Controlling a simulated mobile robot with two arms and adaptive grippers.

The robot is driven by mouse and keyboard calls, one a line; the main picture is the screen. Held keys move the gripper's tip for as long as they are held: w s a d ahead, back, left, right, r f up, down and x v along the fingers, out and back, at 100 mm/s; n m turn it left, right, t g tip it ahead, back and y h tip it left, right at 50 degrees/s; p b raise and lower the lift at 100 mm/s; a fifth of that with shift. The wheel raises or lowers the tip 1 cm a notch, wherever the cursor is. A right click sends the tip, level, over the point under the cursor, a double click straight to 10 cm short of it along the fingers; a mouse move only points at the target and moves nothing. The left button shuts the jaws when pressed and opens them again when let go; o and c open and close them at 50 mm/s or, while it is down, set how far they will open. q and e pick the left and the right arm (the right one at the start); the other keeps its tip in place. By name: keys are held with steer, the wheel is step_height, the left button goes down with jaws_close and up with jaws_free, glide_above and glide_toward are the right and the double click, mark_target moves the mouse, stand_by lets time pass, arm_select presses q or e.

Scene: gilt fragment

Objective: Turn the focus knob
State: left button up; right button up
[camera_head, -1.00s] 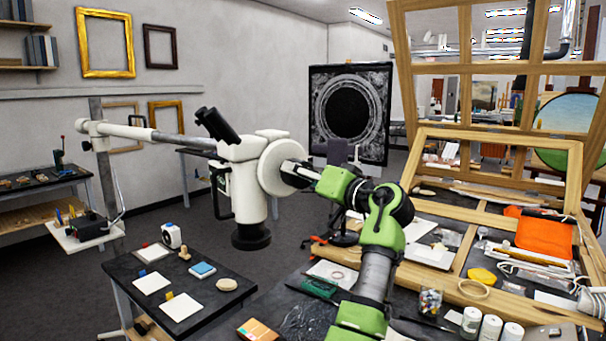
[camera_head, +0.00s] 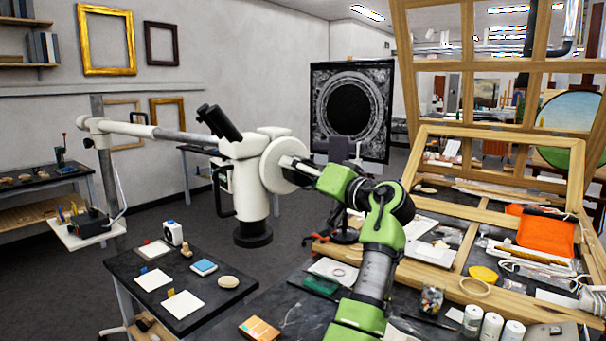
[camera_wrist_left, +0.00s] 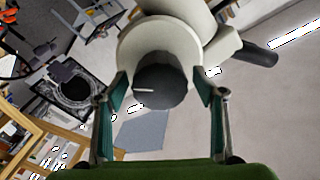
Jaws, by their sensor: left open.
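The microscope (camera_head: 246,195) is white with a black eyepiece and hangs on a long swing arm. Its round white side housing (camera_head: 279,166) faces my left arm. The focus knob (camera_wrist_left: 158,90) is dark grey and round with a white mark, and sits in front of the white housing in the left wrist view. My left gripper (camera_wrist_left: 162,87) is open, with one finger on each side of the knob; a contact cannot be made out. In the head view my left gripper (camera_head: 300,168) is at the housing and hides the knob. My right gripper is not in view.
A small dark table (camera_head: 235,293) with white cards stands below the microscope. A wooden frame (camera_head: 510,148) and a cluttered dark worktop (camera_head: 300,315) with jars and an orange cloth (camera_head: 545,233) are at the right. Grey floor is open behind the microscope.

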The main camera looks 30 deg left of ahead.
arm_select(q)
steer(key=v, duration=1.2)
stand_by(1.0)
